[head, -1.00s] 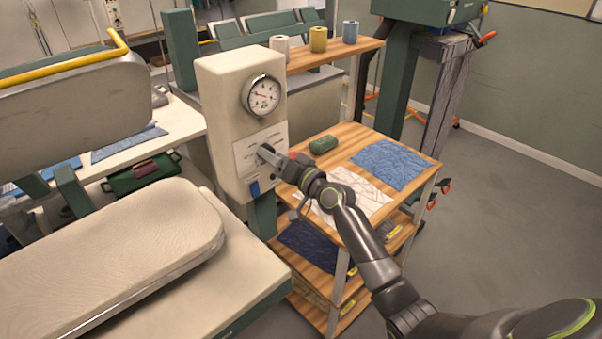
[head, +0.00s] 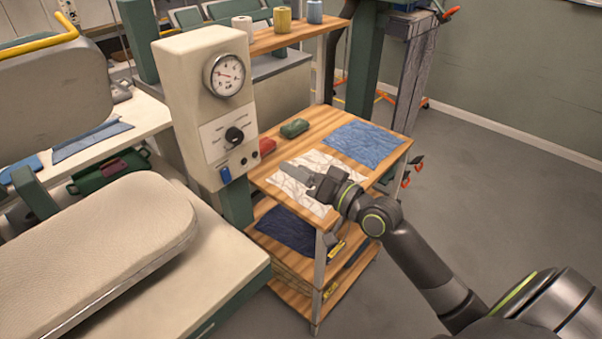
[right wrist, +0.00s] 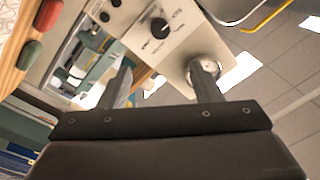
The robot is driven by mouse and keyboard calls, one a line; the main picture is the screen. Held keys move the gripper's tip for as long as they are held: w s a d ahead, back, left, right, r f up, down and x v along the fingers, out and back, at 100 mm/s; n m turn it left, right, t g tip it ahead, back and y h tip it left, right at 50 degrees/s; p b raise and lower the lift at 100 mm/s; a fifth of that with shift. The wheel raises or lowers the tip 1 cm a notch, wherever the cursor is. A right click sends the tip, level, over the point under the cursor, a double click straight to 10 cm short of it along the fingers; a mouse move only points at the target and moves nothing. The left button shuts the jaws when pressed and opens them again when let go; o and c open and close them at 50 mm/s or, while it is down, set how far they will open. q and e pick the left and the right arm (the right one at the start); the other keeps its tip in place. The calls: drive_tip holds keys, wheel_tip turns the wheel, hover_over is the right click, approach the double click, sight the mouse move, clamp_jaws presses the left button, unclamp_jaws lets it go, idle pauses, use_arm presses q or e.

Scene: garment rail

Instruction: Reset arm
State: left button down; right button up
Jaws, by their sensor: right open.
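My right gripper (head: 300,170) is open and empty, above the white patterned cloth on the wooden cart's top. In the right wrist view its two fingers (right wrist: 165,85) stand well apart with nothing between them. A cream control box (head: 205,110) stands to the left of the gripper, with a round gauge (head: 225,75), a black knob (head: 234,135) and a blue switch (head: 225,174). The gripper is clear of the box. The knob also shows in the right wrist view (right wrist: 160,28). My left gripper is in neither view.
The wooden cart (head: 335,117) holds a white cloth (head: 318,196), a blue cloth (head: 362,144), a green block (head: 294,128) and a red block (head: 266,146). A padded press board (head: 100,240) lies at left. Open grey floor (head: 490,190) is at right.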

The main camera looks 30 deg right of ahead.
idle(0.5)
drive_tip(key=s+f+n+g+h, duration=0.3)
drive_tip(key=s+f+g+h, duration=0.3)
drive_tip(key=s+f, duration=0.85)
drive_tip(key=s+d+f+g+h, duration=0.2)
drive_tip(key=s+f+g, duration=0.2)
drive_tip(key=s, duration=0.4)
drive_tip(key=s+d+f+g+h, duration=0.1)
drive_tip(key=s+f+g, duration=0.3)
drive_tip(key=s, duration=0.4)
wheel_tip(320, 180, down, 25)
drive_tip(key=d, duration=0.2)
drive_tip(key=s+a+f+g+b, duration=0.1)
drive_tip(key=s+f+g, duration=0.1)
drive_tip(key=s+f, duration=1.3)
drive_tip(key=shift+a+f+y, duration=0.25)
drive_tip(key=shift+f+y, duration=0.15)
